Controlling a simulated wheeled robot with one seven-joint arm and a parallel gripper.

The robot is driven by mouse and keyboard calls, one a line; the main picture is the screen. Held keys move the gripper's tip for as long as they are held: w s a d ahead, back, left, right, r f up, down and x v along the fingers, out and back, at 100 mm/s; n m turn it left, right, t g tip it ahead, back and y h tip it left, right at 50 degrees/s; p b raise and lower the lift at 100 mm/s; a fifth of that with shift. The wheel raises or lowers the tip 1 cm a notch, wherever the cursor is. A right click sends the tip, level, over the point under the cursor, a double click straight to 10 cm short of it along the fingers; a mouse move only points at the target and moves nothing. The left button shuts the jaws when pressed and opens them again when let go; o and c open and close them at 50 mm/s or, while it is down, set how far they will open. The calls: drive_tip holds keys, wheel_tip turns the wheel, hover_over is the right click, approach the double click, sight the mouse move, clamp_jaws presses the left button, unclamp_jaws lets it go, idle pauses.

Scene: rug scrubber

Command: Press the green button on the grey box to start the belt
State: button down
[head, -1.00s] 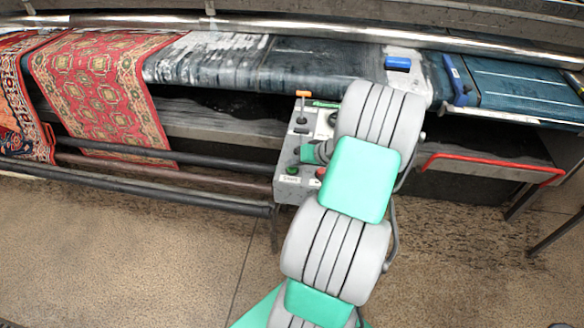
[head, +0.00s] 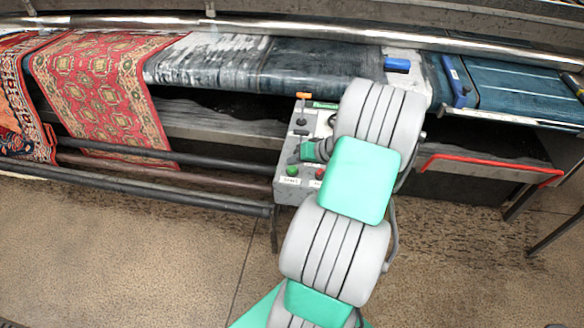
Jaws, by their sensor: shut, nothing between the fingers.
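The grey box (head: 287,190) stands at the front of the machine, with its right side partly hidden behind my arm. The green button (head: 292,171) is on its lower front, bright and uncovered, above a white label. My gripper (head: 297,157) is over the box face, just above the green button and apart from it in the picture. It is small here and looks shut and empty. The belt (head: 320,62) is dark blue with a whitish patch at its left.
A red button (head: 320,173) is right of the green one, close to my arm. An orange-topped lever (head: 302,96) stands on the box. A red patterned rug (head: 100,90) hangs at left. Dark rollers (head: 150,188) run low at left. A red bar (head: 490,165) is at right.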

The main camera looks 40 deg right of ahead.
sight(295, 170)
wheel_tip(295, 170, up, 5)
drive_tip(key=p, duration=0.3)
idle(0.9)
